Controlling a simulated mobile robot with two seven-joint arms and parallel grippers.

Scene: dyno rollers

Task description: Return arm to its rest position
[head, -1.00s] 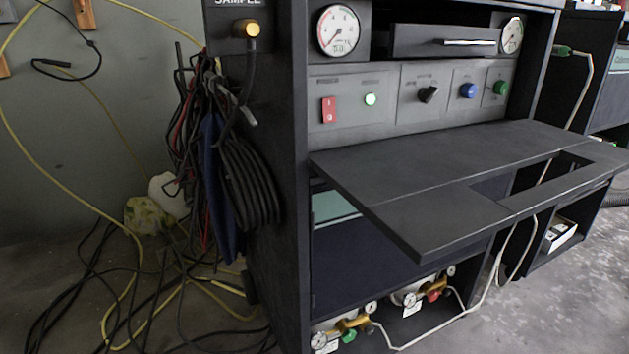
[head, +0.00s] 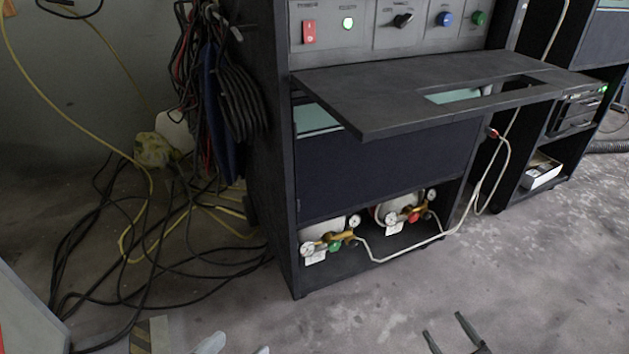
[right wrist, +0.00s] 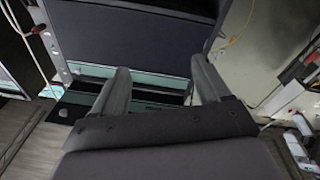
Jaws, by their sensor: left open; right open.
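My left gripper (head: 238,344) shows only as two pale fingertips at the bottom edge of the head view, apart and with nothing between them. My right gripper (head: 452,325) shows as two dark fingers at the bottom right of the head view, over the bare floor. In the right wrist view my right gripper (right wrist: 161,72) has its two grey fingers spread wide and empty. Most of both arms lies outside the head view.
A dark cabinet (head: 288,170) with a protruding shelf (head: 390,85) and a button panel (head: 360,27) stands ahead. Gas regulators (head: 335,240) sit in its bottom bay. Cables (head: 150,260) lie on the floor at left. Floor (head: 400,290) before the cabinet is clear.

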